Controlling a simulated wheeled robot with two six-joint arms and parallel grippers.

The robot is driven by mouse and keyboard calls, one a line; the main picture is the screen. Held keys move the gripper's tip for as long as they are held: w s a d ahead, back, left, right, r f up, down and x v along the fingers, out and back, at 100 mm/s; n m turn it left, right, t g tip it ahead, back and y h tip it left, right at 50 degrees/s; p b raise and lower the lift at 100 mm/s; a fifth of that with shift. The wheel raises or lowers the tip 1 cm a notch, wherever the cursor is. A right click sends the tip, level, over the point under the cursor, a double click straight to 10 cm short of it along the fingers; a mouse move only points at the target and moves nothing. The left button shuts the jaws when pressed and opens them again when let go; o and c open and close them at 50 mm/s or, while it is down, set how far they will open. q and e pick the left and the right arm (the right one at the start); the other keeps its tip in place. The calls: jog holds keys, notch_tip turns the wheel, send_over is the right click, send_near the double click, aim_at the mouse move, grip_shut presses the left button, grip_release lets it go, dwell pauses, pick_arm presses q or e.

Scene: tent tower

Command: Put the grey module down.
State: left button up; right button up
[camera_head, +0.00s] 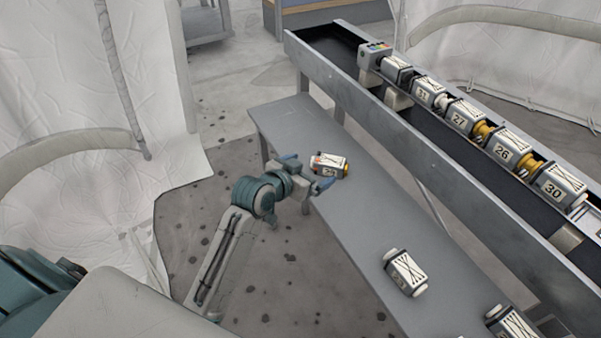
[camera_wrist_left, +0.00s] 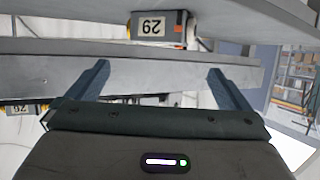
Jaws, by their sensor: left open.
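My left gripper (camera_head: 308,171) is open beside the module, at the bench's left edge. In the left wrist view, the same module (camera_wrist_left: 160,27) sits ahead of the open fingers (camera_wrist_left: 160,78), beyond the fingertips, with nothing visible between them. My right gripper is not in view.
Two more modules (camera_head: 405,272) (camera_head: 512,322) sit on the nearer part of the bench. A dark trough (camera_head: 345,72) to the right holds a row of several numbered modules (camera_head: 462,117). White tent fabric (camera_head: 80,90) hangs at left. The bench middle is clear.

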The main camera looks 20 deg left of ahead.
pick_arm(q)
jog(key=shift+v, duration=1.95)
